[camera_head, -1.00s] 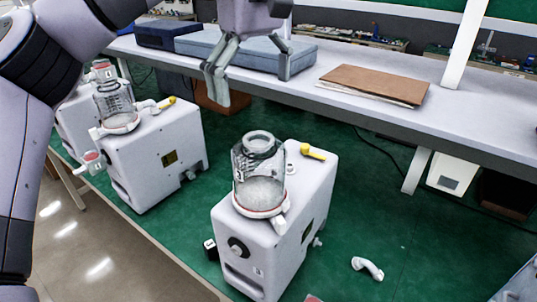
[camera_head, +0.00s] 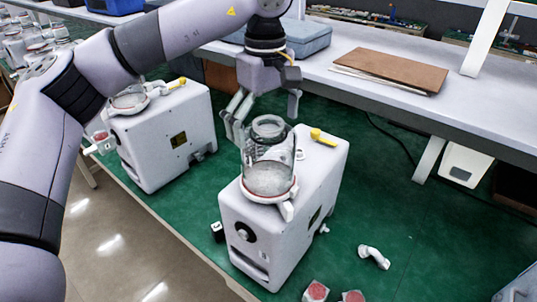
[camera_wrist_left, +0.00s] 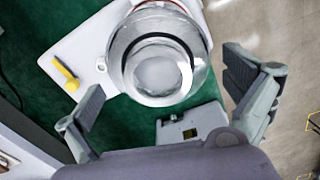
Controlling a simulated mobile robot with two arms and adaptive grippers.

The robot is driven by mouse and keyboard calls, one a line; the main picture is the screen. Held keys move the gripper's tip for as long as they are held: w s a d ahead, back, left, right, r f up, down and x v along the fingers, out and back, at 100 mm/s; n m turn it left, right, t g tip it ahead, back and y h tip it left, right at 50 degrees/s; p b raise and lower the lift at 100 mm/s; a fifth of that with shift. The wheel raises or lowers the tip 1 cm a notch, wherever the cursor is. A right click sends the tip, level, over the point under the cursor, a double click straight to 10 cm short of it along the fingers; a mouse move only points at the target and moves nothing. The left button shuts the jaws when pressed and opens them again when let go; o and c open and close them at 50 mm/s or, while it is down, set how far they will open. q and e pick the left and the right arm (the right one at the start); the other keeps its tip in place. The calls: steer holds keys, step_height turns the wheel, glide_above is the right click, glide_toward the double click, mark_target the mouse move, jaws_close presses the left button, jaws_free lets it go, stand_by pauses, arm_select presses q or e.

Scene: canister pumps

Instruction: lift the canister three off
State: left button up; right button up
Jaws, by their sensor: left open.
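A clear glass canister (camera_head: 268,165) with a red-ringed base stands upright on a white pump unit (camera_head: 272,229) in the middle of the head view. My left gripper (camera_head: 262,112) is open just above and behind the canister, pointing down. In the left wrist view the canister (camera_wrist_left: 160,58) lies ahead, between and beyond the two spread fingers (camera_wrist_left: 172,105), and nothing is held. I cannot read which canister is number three. My right gripper is not in view.
A yellow-handled valve (camera_head: 322,137) sits on the pump's top behind the canister. A white elbow pipe (camera_head: 373,256) and small red-and-white caps (camera_head: 316,291) lie on the green surface at front right. A grey bench (camera_head: 375,95) with a brown folder (camera_head: 390,69) runs behind.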

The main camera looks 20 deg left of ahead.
arm_select(q)
step_height(320, 180, down, 4)
steer(key=shift+s+d+f+p, duration=0.1)
steer(key=shift+d+f+p, duration=0.1)
steer(key=shift+p, duration=0.95)
steer(key=shift+f, duration=0.3)
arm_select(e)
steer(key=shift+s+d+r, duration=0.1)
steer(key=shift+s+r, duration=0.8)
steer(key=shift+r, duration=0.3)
arm_select(q)
steer(key=shift+c, duration=0.4)
steer(key=c, duration=1.4)
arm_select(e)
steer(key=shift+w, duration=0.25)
